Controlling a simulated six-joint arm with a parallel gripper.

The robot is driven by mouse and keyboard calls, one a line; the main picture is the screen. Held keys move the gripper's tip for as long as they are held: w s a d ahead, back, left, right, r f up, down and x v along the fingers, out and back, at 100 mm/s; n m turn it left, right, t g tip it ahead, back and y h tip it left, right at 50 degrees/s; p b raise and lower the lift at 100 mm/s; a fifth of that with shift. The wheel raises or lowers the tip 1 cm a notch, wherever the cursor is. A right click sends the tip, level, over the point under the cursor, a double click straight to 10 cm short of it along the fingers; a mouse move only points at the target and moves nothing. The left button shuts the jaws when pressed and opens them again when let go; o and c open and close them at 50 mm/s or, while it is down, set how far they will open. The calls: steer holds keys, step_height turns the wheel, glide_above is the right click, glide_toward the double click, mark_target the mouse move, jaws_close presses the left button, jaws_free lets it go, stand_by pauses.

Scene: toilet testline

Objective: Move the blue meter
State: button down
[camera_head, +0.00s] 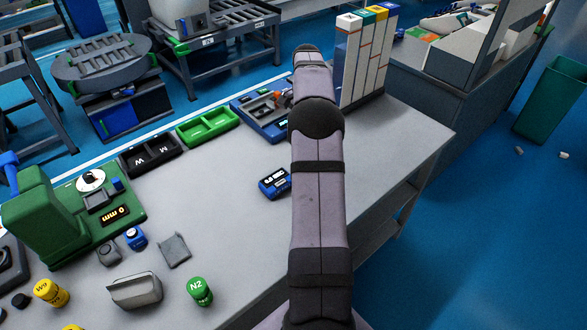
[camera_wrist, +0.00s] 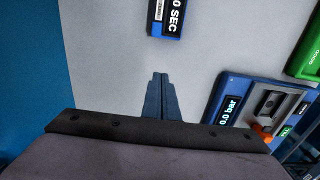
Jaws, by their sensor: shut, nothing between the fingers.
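The blue meter (camera_head: 274,183) lies on the grey worktable, just left of my arm, with a dark display face up. It also shows at the top edge of the wrist view (camera_wrist: 167,16), partly cut off, with "0 SEC" readable. My gripper (camera_wrist: 160,77) points toward the table in the wrist view. Its fingers are together and empty, with the meter a short way beyond the tips and not touching them. In the head view my arm hides the gripper.
A blue fixture (camera_wrist: 224,108) reading "0.0 bar" with an orange knob sits right of my gripper in the wrist view. A green tray (camera_head: 207,127) and a black tray (camera_head: 150,156) line the table's back edge. Tall binders (camera_head: 349,60) stand behind my arm. Bare tabletop surrounds the meter.

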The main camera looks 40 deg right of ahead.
step_height(320, 180, down, 9)
steer(key=shift+a+r+p, duration=0.1)
steer(key=shift+p, duration=0.95)
steer(key=shift+a+f+p, duration=0.2)
steer(key=shift+a+p, duration=0.1)
steer(key=shift+a, duration=0.25)
steer(key=shift+a+f+p, duration=0.15)
steer(key=shift+a+p, duration=0.15)
steer(key=shift+a, duration=0.2)
steer(key=shift+a+f+p, duration=0.15)
steer(key=shift+a+p, duration=0.2)
steer(key=shift+a, duration=0.55)
steer(key=shift+a, duration=0.1)
steer(key=a, duration=2)
steer(key=shift+a, duration=0.15)
